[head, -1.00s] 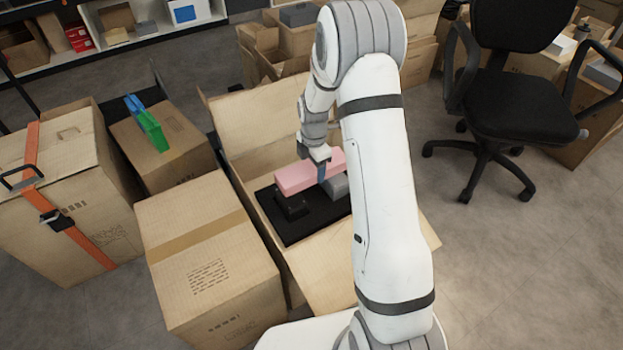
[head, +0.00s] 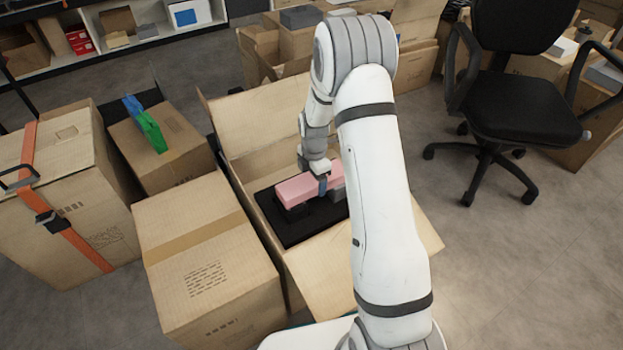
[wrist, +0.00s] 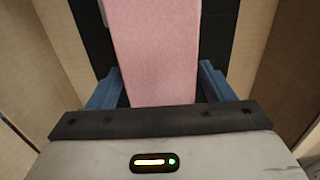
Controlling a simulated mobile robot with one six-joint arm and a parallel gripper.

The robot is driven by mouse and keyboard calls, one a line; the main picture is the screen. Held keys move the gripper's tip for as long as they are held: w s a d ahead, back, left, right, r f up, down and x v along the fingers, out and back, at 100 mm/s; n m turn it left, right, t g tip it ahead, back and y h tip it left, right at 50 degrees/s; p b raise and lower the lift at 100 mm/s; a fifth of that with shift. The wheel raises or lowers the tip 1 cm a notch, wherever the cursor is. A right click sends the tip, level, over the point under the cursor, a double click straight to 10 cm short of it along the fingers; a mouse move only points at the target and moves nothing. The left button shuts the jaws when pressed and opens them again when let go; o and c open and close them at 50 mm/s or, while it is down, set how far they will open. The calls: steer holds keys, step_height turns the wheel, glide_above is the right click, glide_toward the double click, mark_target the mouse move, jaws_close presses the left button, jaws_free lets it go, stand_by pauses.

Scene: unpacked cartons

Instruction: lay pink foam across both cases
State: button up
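The pink foam (head: 297,191) is a long bar inside the open carton. My gripper (head: 323,184) points down over it, its blue fingers on either side. In the wrist view the fingers (wrist: 160,80) sit against the foam's two long sides (wrist: 155,45), shut on it. One case, grey (head: 338,194), shows in part under the foam's right end. The other case, dark, is under the left end and hardly stands out from the black lining (head: 275,219). The foam lies very low over both; I cannot tell whether it touches them.
The open carton's tall back flap (head: 255,125) stands behind the foam, and its front flap (head: 325,275) folds outward. A closed carton (head: 205,265) stands close on the left. A smaller carton (head: 180,165) bears green and blue pieces (head: 150,130). An office chair (head: 515,110) is at right.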

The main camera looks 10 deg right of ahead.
steer(key=shift+o, duration=0.9)
step_height(320, 180, up, 13)
steer(key=p, duration=0.5)
steer(key=s+r+m, duration=1.1)
steer(key=s+r, duration=0.1)
steer(key=s, duration=0.1)
steer(key=s+r+m+t, duration=0.1)
steer(key=s+r+m, duration=0.3)
steer(key=s+m, duration=0.6)
steer(key=s, duration=0.5)
steer(key=shift+a+m, duration=0.3)
steer(key=shift+a, duration=0.1)
